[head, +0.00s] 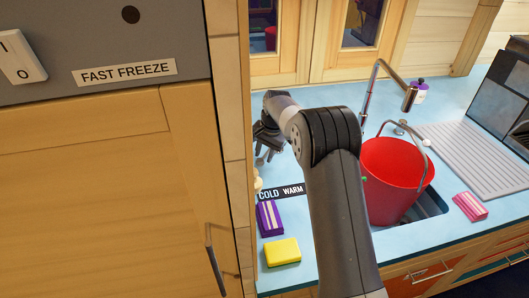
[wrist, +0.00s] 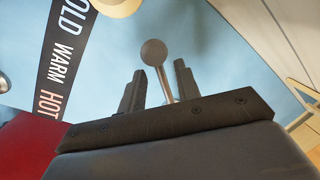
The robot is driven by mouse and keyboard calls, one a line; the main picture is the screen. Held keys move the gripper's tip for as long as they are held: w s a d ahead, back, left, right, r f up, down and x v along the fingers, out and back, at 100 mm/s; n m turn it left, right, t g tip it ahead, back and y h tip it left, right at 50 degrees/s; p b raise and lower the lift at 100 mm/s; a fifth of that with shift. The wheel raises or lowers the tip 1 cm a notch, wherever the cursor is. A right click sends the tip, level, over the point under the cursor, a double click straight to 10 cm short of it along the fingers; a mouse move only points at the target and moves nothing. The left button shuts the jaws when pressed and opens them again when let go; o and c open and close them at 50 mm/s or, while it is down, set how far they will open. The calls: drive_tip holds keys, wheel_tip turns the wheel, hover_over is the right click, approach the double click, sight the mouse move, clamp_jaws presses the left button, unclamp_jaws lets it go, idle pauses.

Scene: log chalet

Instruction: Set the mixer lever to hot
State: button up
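In the wrist view, a lever (wrist: 153,52) with a grey ball knob on a thin metal rod shows at my gripper (wrist: 158,84). The rod runs between the two dark fingers and the ball lies beyond their tips. The fingers are apart, with a gap to the rod on the left. The rod's lower end is hidden behind my gripper's body. A black strip (wrist: 65,50) reading COLD, WARM, HOT lies left of the lever, apart from it. In the head view my gripper (head: 264,150) is above the counter, behind the strip (head: 282,192); HOT is hidden by my arm.
A red bucket (head: 392,180) stands in the sink under a metal tap (head: 368,90). A purple packet (head: 269,218), yellow sponge (head: 283,252) and pink sponge (head: 469,206) lie on the blue counter. A tall cabinet (head: 110,190) blocks the left.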

drive_tip(key=shift+c, duration=0.3)
clamp_jaws()
